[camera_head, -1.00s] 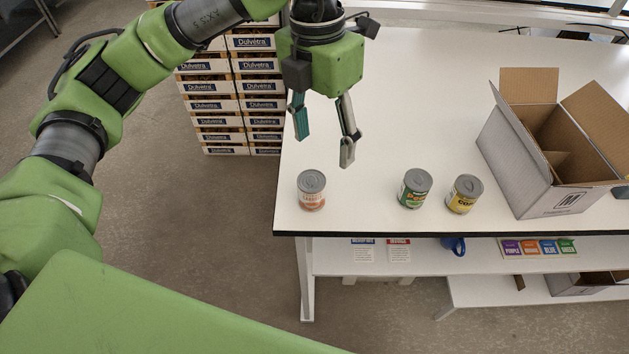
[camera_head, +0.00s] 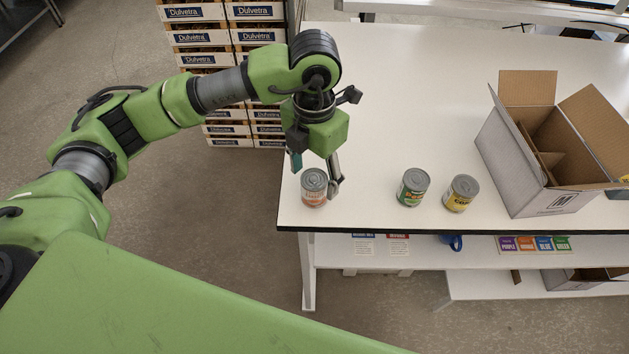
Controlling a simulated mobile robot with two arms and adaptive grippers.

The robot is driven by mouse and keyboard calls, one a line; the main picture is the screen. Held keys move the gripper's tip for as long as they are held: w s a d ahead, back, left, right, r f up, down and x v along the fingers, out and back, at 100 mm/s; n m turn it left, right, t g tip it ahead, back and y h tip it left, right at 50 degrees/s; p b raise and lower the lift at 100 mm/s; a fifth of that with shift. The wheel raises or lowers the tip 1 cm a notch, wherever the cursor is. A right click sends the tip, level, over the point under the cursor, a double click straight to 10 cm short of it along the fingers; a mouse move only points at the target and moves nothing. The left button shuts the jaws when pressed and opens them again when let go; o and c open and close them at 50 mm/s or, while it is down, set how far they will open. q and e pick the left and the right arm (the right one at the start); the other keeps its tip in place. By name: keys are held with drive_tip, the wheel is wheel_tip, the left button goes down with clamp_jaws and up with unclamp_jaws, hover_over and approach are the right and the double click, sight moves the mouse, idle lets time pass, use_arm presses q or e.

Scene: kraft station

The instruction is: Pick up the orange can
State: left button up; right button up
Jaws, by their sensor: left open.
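The orange can (camera_head: 313,190) has a grey lid and an orange and white label. It stands upright on the white table near its front left corner. My left gripper (camera_head: 315,176) is open just behind and above the can. One finger shows at the can's right side, and the other is at the back left; I cannot tell whether either touches it. My right gripper is not in view.
A green can (camera_head: 412,188) and a yellow can (camera_head: 461,194) stand to the right. An open cardboard box (camera_head: 535,185) sits farther right. Stacked crates (camera_head: 195,38) are behind the table's left edge. The table middle (camera_head: 410,100) is clear.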

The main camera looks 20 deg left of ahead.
use_arm(q)
drive_tip(key=shift+f, duration=0.9)
drive_tip(key=c, duration=1.3)
